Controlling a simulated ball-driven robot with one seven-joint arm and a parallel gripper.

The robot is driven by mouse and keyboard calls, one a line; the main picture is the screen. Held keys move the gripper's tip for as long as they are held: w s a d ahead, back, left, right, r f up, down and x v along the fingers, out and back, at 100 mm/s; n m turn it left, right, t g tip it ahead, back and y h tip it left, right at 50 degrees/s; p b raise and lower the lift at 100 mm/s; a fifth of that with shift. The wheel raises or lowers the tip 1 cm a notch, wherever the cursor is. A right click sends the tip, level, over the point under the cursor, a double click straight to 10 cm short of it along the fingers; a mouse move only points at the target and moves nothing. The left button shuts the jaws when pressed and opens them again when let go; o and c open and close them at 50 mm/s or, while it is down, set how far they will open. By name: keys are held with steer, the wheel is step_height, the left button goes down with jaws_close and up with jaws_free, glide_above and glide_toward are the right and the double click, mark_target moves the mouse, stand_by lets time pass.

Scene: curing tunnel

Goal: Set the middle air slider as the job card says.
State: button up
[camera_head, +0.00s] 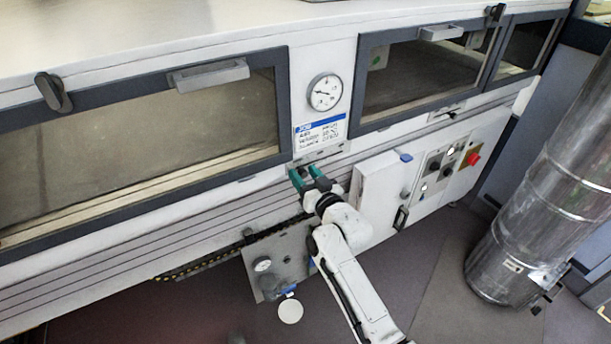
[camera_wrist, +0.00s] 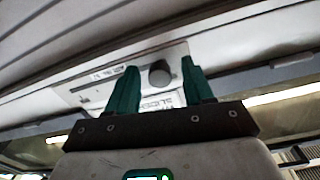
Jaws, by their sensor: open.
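The middle air slider shows in the wrist view as a dark round knob (camera_wrist: 160,73) on a pale plate (camera_wrist: 98,93) with small markings, too small to read. My gripper (camera_wrist: 160,66) is open, with one teal finger on each side of the knob. I cannot tell whether either finger touches it. In the head view my gripper (camera_head: 305,171) is at the panel just below the job card (camera_head: 320,134), and the knob cannot be made out there. The card is white with a blue header; its print is too small to read surely.
A round dial gauge (camera_head: 324,92) sits above the card. Windowed doors flank it, with a handle (camera_head: 208,75) on the left one. To the right are a white box (camera_head: 384,191) and a control panel with a red button (camera_head: 473,158). A metal duct (camera_head: 545,190) stands far right.

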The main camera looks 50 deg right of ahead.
jaws_close()
stand_by(0.4)
